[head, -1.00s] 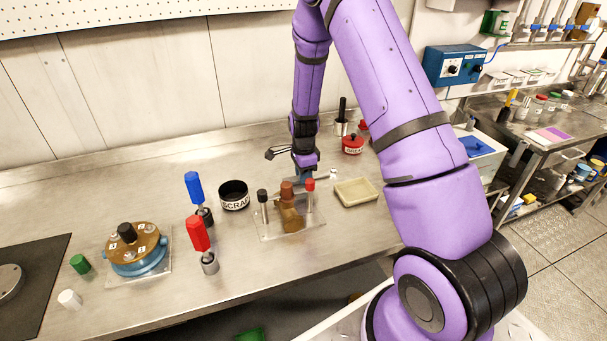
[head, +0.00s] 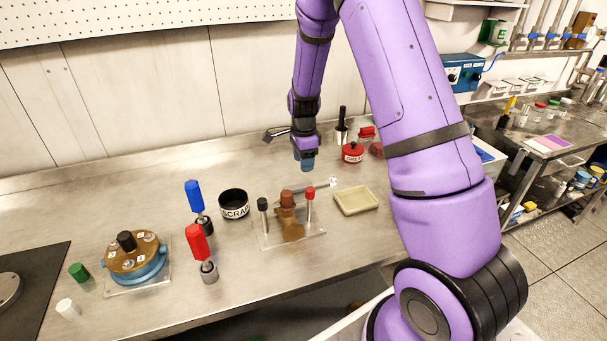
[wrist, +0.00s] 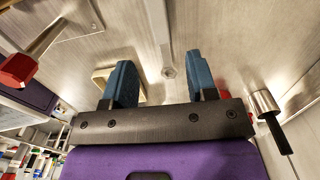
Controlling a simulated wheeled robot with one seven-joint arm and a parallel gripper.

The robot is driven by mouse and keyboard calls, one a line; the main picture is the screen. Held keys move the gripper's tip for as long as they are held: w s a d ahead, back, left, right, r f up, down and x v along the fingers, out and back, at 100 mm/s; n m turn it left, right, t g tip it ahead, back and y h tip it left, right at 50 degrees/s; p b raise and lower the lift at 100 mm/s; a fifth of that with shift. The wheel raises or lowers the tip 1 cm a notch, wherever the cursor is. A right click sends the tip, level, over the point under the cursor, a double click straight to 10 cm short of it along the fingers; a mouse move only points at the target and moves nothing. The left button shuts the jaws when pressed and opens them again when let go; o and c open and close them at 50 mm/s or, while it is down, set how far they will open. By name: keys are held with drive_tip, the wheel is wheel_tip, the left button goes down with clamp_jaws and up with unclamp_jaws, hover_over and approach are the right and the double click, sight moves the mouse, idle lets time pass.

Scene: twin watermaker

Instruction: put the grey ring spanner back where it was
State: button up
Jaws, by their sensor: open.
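The grey ring spanner (head: 319,186) lies behind the clear-based stand (head: 270,242) with a brown block and red and black posts. Its near part is hidden behind the stand's posts. In the wrist view the spanner (wrist: 158,28) runs down from the top edge, with its ring end level with the gap between my fingers. My gripper (head: 306,164) is above and behind the spanner in the head view. Its blue fingers (wrist: 161,75) are apart, with nothing held between them.
A beige tray (head: 371,207) sits right of the stand. A black SCRAP pot (head: 234,213) and blue (head: 194,196) and red (head: 196,243) handled tools stand to its left. A red-lidded pot (head: 352,153) and a black-handled tool (head: 343,118) stand behind.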

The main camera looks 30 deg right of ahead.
drive_tip(key=s+a+r+n+t, duration=0.1)
drive_tip(key=s+a+r+n, duration=0.2)
drive_tip(key=r, duration=0.5)
drive_tip(key=s+a+r+n+t, duration=0.1)
drive_tip(key=s+r+n, duration=0.3)
drive_tip(key=s+r, duration=0.3)
drive_tip(key=s+a+r+n+t, duration=0.1)
drive_tip(key=s+a+r+n, duration=0.15)
drive_tip(key=r, duration=0.65)
drive_tip(key=s+a+r+n+t, duration=0.1)
drive_tip(key=s+r+n, duration=0.2)
drive_tip(key=s, duration=0.7)
drive_tip(key=s+a+r+n+t, duration=0.1)
drive_tip(key=s+r+n, duration=0.2)
drive_tip(key=s+n, duration=0.4)
drive_tip(key=s, duration=0.3)
drive_tip(key=shift+a+n, duration=0.35)
drive_tip(key=shift+a, duration=0.05)
